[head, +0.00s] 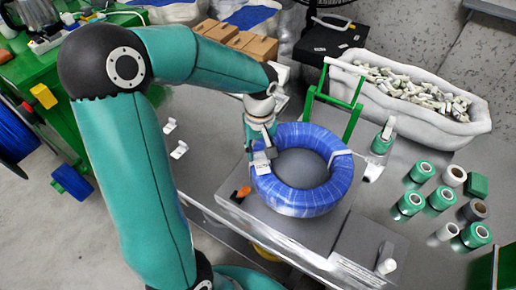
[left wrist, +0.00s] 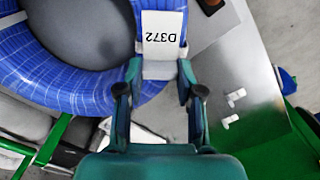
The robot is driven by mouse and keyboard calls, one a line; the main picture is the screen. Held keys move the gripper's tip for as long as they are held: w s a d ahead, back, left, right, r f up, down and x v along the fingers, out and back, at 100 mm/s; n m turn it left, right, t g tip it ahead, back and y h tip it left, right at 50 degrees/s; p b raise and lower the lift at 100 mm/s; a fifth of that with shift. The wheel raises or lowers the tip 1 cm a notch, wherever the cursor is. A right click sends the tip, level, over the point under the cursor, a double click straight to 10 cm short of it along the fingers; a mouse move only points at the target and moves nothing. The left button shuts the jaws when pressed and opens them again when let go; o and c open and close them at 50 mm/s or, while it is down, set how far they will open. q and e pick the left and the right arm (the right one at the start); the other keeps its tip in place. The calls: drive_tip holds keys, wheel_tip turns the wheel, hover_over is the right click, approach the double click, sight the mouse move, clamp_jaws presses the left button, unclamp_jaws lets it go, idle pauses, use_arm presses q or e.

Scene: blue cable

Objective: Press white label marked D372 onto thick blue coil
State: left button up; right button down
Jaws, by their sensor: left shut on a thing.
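The thick blue coil (head: 318,201) lies flat on the grey table, and part of it fills the upper left of the left wrist view (left wrist: 55,75). The white label marked D372 (left wrist: 162,30) appears upside down in the left wrist view, over the coil's band. It also shows as a small white patch at the coil's left side in the head view (head: 262,169). My left gripper (left wrist: 160,72) has its fingers on both sides of the label's lower white part and is shut on it. In the head view the left gripper (head: 262,152) is at the coil's left edge. Label-to-coil contact is unclear.
A white-lined bin of small parts (head: 400,88) stands at the back right, beside a green frame (head: 335,98). Several green and white rolls (head: 411,203) stand on the right. An orange-handled tool (head: 241,193) lies left of the coil. Cardboard boxes (head: 250,45) stand behind.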

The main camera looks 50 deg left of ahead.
sight(260, 152)
use_arm(q)
drive_tip(key=shift+f, duration=0.15)
idle(0.5)
drive_tip(key=o, duration=0.4)
drive_tip(key=shift+o, duration=0.3)
drive_tip(key=o, duration=0.5)
drive_tip(key=shift+o, duration=0.2)
drive_tip(key=shift+r+p, duration=2.4)
drive_tip(key=shift+r, duration=1.15)
